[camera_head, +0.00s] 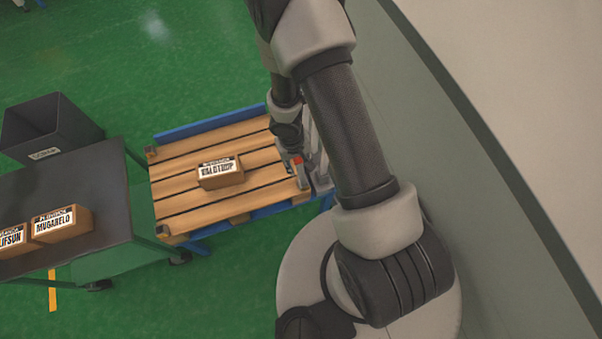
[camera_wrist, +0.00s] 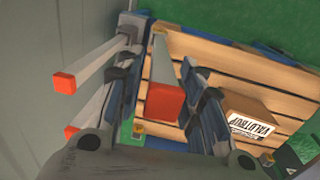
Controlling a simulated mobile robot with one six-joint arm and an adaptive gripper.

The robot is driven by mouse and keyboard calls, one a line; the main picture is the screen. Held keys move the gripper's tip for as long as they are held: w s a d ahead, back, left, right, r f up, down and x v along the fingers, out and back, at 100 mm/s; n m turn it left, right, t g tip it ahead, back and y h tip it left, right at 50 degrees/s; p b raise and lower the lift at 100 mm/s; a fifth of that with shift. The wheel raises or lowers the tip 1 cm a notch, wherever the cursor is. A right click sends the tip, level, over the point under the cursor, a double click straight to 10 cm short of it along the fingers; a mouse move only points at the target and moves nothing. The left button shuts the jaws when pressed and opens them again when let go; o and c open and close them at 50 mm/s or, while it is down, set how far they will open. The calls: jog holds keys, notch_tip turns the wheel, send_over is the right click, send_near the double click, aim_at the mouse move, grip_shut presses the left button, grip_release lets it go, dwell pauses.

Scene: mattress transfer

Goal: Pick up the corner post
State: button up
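A grey corner post with a red-orange cap (camera_wrist: 165,103) stands at the pallet's edge, between my gripper's fingers in the wrist view. My gripper (camera_wrist: 160,65) is open, with one dark finger on each side of the post and gaps visible. In the head view my gripper (camera_head: 297,168) is low at the pallet's right edge, and a small red cap shows beside it. Two more grey posts with red caps (camera_wrist: 63,83) (camera_wrist: 72,131) stand left of my gripper in the wrist view. The post's lower end is partly hidden.
The wooden pallet (camera_head: 180,187) on a blue frame carries a labelled cardboard box (camera_head: 221,172). A dark table (camera_head: 105,175) with labelled boxes (camera_head: 62,223) and a black bin (camera_head: 50,127) stand left. A grey wall (camera_head: 480,170) is close on the right.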

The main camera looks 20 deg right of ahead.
grip_shut()
dwell(0.4)
jog(key=shift+r, duration=0.15)
